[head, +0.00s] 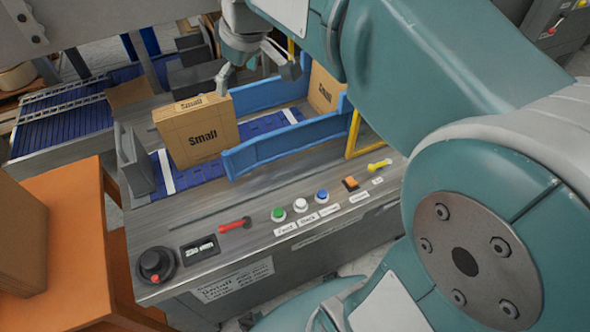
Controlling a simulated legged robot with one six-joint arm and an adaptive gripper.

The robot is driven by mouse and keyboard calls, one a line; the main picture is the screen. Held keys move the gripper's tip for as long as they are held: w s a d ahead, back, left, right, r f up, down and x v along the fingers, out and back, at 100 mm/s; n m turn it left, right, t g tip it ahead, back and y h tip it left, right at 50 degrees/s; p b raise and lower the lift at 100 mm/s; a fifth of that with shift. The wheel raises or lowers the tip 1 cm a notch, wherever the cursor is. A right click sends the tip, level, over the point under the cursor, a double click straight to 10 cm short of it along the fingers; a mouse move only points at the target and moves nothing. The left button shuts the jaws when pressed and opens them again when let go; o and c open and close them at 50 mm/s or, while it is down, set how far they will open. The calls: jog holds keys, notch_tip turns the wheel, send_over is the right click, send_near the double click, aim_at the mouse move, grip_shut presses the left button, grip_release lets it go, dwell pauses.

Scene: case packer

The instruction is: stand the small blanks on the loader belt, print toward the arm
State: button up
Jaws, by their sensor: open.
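A cardboard blank marked "Small" (203,134) stands upright on the blue loader belt (202,174), its printed face toward my arm. Another blank (323,88) stands farther right between the blue guide rails, partly hidden by my arm. My gripper (258,79) is open above and just right of the first blank's top edge. One finger is near that top edge, and I cannot tell whether it touches. The other finger is to the right, over the rails. Nothing shows between the fingers.
Blue guide rails (262,152) flank the belt. The front panel has a red lever (234,224), several buttons (301,204), a yellow lever (379,165) and a black knob (155,263). An orange stand (62,235) with cardboard is at left. A blue roller conveyor (62,125) lies behind.

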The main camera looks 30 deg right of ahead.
jog(key=s+d+f+m+t, duration=0.1)
jog(key=s+f+m, duration=0.2)
jog(key=s, duration=0.6)
jog(key=s+d+f+m+t+h, duration=0.1)
jog(key=s+f+m, duration=0.2)
jog(key=s, duration=0.6)
jog(key=shift+d+f, duration=0.2)
jog(key=shift+f, duration=0.7)
jog(key=shift+w+r, duration=0.1)
jog(key=shift+w, duration=0.05)
